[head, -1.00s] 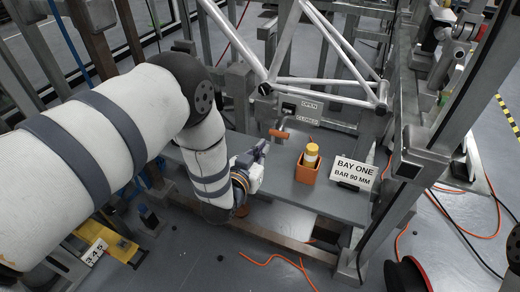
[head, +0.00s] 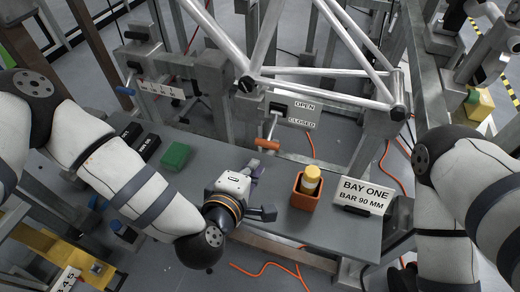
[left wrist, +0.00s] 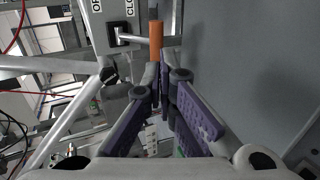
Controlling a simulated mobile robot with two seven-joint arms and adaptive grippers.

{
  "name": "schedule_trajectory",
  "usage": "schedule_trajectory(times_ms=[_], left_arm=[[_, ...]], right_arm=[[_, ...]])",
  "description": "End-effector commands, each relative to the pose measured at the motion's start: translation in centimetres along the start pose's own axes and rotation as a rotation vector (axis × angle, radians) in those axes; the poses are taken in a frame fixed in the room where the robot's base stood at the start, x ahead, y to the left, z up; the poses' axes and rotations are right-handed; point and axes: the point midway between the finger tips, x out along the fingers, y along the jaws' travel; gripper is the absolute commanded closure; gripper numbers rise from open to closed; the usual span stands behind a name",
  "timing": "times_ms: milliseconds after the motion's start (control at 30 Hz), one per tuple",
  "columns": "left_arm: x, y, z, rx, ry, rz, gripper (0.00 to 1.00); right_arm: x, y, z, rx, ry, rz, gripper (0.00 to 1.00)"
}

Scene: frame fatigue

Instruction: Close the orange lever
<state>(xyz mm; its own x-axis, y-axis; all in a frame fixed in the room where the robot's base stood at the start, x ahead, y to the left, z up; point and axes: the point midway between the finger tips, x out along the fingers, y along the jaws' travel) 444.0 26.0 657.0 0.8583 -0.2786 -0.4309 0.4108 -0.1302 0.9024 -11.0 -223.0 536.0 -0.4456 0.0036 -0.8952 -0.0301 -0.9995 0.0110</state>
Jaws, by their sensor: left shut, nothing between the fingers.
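The orange lever (head: 267,144) is an orange handle on a metal shaft, beside a plate (head: 303,112) marked OPEN and CLOSED on the steel frame. I cannot tell clearly which word it lines up with. My left gripper (head: 257,172) is shut and empty, just below and in front of the handle, with purple fingers pointing up toward it. In the left wrist view the orange handle (left wrist: 156,38) appears just beyond the fingertips (left wrist: 159,80); whether they touch is unclear. My right arm is at the right edge; its gripper is out of view.
An orange box (head: 305,193) with a yellow-capped bottle (head: 311,178) stands right of my left gripper. A BAY ONE sign (head: 364,195) stands further right. A green block (head: 176,156) lies on the grey shelf. White frame tubes (head: 330,72) rise above the lever.

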Motion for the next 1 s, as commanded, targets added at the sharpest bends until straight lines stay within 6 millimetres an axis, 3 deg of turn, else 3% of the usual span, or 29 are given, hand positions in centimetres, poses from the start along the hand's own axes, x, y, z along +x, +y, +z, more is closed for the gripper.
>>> schedule_trajectory(times_ms=[200, 400, 833, 1000], left_arm=[[4.7, -0.2, 0.0, 0.001, 0.001, -0.001, 1.0], [7.5, -0.1, 0.0, 0.002, 0.0, -0.001, 1.0], [8.2, 0.0, 0.0, 0.003, 0.0, -0.001, 1.0], [9.5, -1.2, 0.0, 0.002, 0.0, -0.005, 1.0]], right_arm=[[1.0, 0.0, 0.1, 0.0, -0.016, 0.001, 0.6], [1.4, 0.0, 0.1, 0.0, -0.023, 0.001, 0.6], [1.4, 0.0, 0.1, 0.0, -0.023, 0.001, 0.6], [2.6, 0.0, 0.2, 0.0, -0.042, 0.001, 0.6]])
